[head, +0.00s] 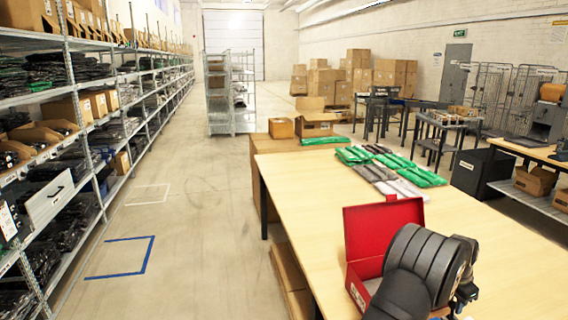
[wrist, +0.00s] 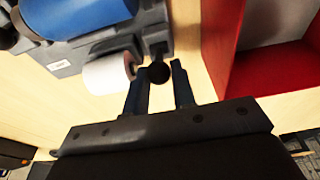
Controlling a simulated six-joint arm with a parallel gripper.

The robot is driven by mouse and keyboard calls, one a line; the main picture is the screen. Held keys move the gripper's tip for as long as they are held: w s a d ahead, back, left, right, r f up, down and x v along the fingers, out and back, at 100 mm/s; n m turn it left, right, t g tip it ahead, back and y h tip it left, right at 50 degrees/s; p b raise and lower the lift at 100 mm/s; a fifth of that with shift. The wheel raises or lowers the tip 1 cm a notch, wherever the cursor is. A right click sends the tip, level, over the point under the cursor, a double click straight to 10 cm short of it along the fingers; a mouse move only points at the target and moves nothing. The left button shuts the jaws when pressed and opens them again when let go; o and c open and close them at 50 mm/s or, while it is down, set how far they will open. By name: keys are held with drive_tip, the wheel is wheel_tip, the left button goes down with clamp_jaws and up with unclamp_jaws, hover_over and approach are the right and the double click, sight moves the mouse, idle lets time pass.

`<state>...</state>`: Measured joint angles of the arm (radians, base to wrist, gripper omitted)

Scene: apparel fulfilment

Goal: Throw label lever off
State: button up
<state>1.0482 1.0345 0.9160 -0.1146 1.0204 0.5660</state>
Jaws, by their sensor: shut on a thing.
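The label lever shows in the wrist view as a round black knob (wrist: 158,72), between my fingertips. My gripper (wrist: 160,82) is shut on this knob. The lever's shaft is mostly hidden, so I cannot tell its exact angle. The grey label machine (wrist: 65,62) stands just beyond, with a white label roll (wrist: 106,76) left of the knob and a blue roll (wrist: 80,14) farther up. In the head view my dark arm covers the machine and the fingers.
An open red box (head: 382,226) stands close by on the wooden table (head: 310,195); its red wall (wrist: 222,42) is right of my fingers. Green and grey packed garments (head: 385,165) lie at the table's far end. The table between is clear.

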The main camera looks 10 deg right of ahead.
drive_tip(key=shift+d+r, duration=0.15)
drive_tip(key=shift+d, duration=0.4)
drive_tip(key=shift+d+f, duration=0.2)
drive_tip(key=shift+d, duration=0.55)
drive_tip(key=shift+d+f, duration=0.35)
drive_tip(key=shift+d, duration=0.3)
drive_tip(key=shift+d+f, duration=0.35)
drive_tip(key=shift+d, duration=0.25)
drive_tip(key=o, duration=0.8)
drive_tip(key=shift+c, duration=0.2)
drive_tip(key=shift+r, duration=0.15)
wheel_tip(320, 180, up, 7)
